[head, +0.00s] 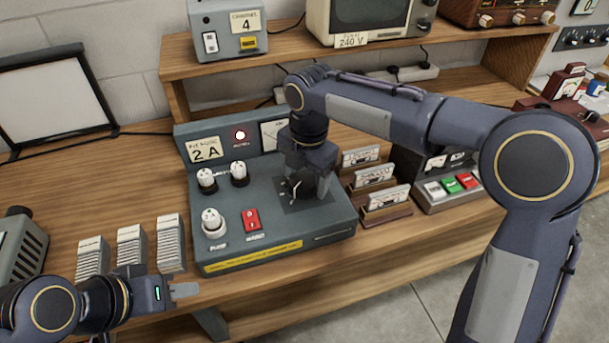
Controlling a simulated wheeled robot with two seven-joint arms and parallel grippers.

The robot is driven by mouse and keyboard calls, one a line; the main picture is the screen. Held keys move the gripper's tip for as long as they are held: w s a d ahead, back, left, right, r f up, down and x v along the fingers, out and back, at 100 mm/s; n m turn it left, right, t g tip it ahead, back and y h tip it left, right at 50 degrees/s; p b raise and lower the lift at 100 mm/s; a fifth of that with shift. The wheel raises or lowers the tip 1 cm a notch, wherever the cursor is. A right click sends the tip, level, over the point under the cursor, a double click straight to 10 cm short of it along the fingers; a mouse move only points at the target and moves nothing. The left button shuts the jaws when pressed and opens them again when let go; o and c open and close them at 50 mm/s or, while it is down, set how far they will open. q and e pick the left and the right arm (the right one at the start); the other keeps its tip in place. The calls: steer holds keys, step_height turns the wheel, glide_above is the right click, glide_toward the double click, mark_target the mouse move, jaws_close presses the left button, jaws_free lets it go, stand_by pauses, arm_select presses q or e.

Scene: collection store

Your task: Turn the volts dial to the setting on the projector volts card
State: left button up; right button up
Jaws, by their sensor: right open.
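The grey control console (330,232) stands on the wooden bench. The volts card (351,41) under the monitor on the shelf reads 240 V; its small upper line is blurred. My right gripper (301,192) points down over a dark square plate (318,205) on the console's right side. It is open, and something small and dark shows between its fingers. My gripper and wrist cover most of that plate, so I cannot make out a volts dial or its setting. My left gripper (183,290) is at the bench's front edge, apart from the console; its finger gap is unclear.
The console also carries white knobs (214,222), a red switch (251,219) and a 2 A card (205,152). Cassette stands (385,212) and a button box (450,198) are close on the right. Grey ribbed blocks (171,245) stand left. A shelf rises behind.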

steer(key=c, duration=1)
steer(key=shift+o, duration=0.2)
